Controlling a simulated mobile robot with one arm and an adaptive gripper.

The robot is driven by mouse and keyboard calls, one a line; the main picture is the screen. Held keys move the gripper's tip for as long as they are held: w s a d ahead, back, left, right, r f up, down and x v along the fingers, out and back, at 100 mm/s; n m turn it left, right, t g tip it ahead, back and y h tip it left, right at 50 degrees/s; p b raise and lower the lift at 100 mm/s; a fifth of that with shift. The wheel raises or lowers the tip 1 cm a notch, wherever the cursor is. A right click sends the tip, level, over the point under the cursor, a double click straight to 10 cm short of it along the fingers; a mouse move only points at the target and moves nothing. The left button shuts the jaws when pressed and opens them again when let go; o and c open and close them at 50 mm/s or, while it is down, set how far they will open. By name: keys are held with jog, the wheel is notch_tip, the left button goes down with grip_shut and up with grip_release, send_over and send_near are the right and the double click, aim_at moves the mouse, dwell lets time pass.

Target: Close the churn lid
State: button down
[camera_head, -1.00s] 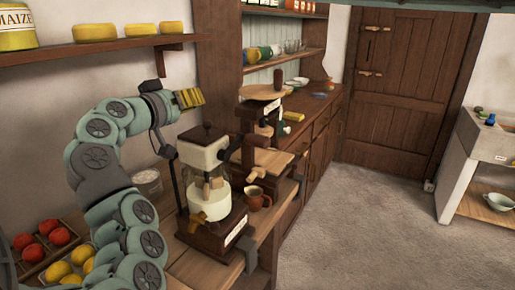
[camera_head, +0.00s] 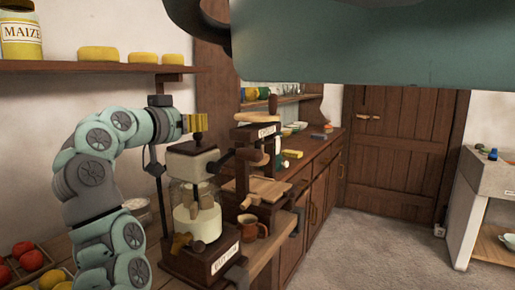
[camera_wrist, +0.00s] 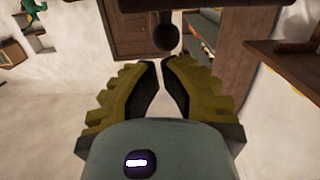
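The churn (camera_head: 196,222) stands on the wooden counter in the head view. It is a clear jar with pale contents on a dark wooden base with a label. A cream-coloured top piece (camera_head: 192,164) sits over the jar; I cannot tell which part is the lid or how far open it is. My gripper (camera_head: 204,123), with ridged yellow fingers, is above the cream top piece and appears apart from it. In the wrist view the fingertips (camera_wrist: 161,61) nearly meet with nothing between them. A dark round knob (camera_wrist: 165,39) shows just beyond them.
A wooden press-like stand (camera_head: 258,187) and a brown jug (camera_head: 251,227) stand close right of the churn. Red fruit (camera_head: 27,257) sits at the lower left. A wall shelf (camera_head: 90,68) with yellow cheeses runs behind my arm. A teal shape blocks the upper right.

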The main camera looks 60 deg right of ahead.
aim_at(192, 148)
dwell(0.3)
jog(key=a+r, duration=0.4)
jog(key=a, duration=0.6)
jog(key=shift+a+r, duration=0.35)
jog(key=shift+s+p, duration=0.1)
jog(key=shift+p, duration=0.2)
